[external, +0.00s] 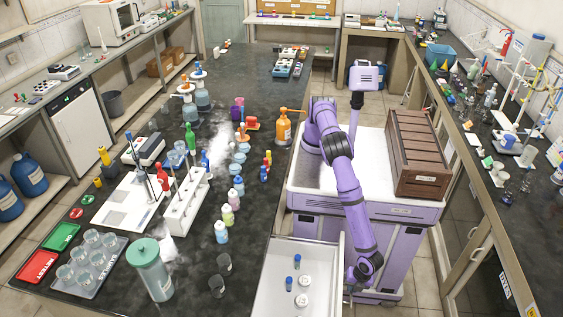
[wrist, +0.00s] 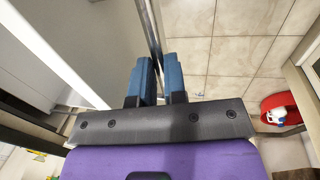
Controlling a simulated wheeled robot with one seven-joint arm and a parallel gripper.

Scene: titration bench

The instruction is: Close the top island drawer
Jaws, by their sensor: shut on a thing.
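The top island drawer (external: 276,295) is pulled out on the right side of the island, at the bottom of the external view. Its white interior holds blue-capped vials and white round-topped items. My gripper (wrist: 158,82) shows in the wrist view with its two blue fingers shut on the drawer's metal handle bar (wrist: 152,35), which runs between them. In the external view my gripper (external: 350,290) is low beside the drawer's outer right side, and its fingers are too small to make out. The drawer's lower end is cut off by the picture's edge.
A brown crate (external: 420,150) sits on my base. In the wrist view, tiled floor (wrist: 235,45) and a red container (wrist: 285,108) are at right.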

